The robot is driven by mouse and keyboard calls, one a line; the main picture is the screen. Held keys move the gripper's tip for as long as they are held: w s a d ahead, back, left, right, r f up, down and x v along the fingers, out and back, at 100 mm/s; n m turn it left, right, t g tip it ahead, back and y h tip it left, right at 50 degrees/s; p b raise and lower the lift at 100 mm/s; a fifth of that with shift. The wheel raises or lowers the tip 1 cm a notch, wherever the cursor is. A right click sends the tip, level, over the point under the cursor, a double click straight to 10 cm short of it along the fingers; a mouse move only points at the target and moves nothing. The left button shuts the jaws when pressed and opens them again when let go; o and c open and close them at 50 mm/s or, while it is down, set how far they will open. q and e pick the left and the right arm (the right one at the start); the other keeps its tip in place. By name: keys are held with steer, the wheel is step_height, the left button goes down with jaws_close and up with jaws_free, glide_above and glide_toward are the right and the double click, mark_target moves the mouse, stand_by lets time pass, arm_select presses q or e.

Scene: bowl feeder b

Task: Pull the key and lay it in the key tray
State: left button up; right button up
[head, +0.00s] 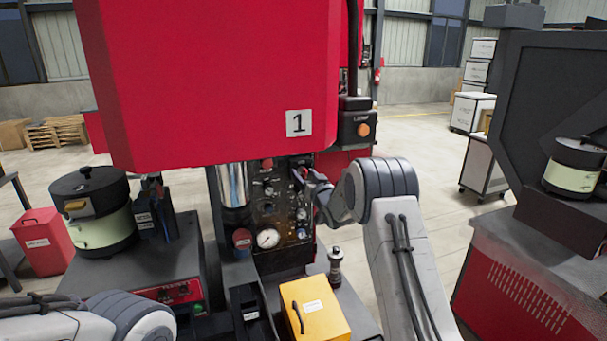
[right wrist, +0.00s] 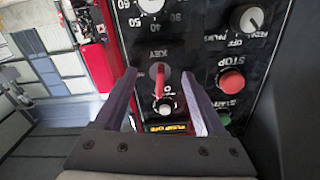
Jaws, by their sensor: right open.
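The red key (right wrist: 160,75) sticks out of the switch marked KEY on the black control panel (right wrist: 185,60). My right gripper (right wrist: 158,82) is open, with one finger to each side of the key in the right wrist view; I cannot tell whether either touches it. In the head view my right gripper (head: 318,188) is at the right side of the panel (head: 268,215), and the key cannot be made out there. I cannot identify the key tray for sure; a dark box with a white label (head: 250,303) stands below the panel. My left gripper is out of view.
A red STOP button (right wrist: 231,81) and a green button (right wrist: 224,118) lie right of the key. A white-tipped knob (right wrist: 164,108) is just below it. A red housing (head: 205,75) overhangs the panel.

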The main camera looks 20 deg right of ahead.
mark_target(306, 176)
steer(key=shift+b, duration=0.35)
steer(key=shift+c, duration=0.3)
jaws_close()
steer(key=shift+s, duration=0.1)
stand_by(1.2)
steer(key=shift+s+d+b, duration=0.1)
steer(key=shift+s+b, duration=1.1)
steer(key=shift+s, duration=1.75)
steer(key=shift+f, duration=0.1)
